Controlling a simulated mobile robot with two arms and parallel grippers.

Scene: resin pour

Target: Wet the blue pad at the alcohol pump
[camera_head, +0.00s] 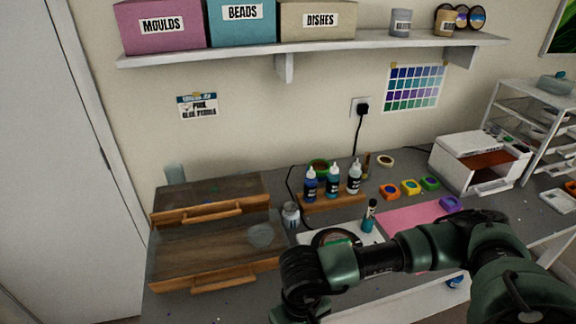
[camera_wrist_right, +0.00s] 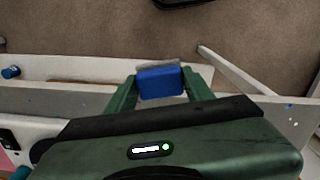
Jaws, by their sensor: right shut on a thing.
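In the right wrist view the blue pad (camera_wrist_right: 160,82) is held between the two green fingers of my right gripper (camera_wrist_right: 162,90), with a pale grey strip along its far edge. In the head view my right arm reaches in from the right and its hand (camera_head: 305,285) is low at the front of the bench; the fingers and pad are hidden there. A small grey-white container with a dark top (camera_head: 291,215), possibly the alcohol pump, stands behind the hand, apart from it. My left gripper is not in view.
Wooden drawer boxes (camera_head: 205,248) stand left of the container. Blue, teal and white bottles (camera_head: 333,184) sit on a wooden rack behind it. A teal bottle (camera_head: 369,217) stands near a pink mat (camera_head: 410,217).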

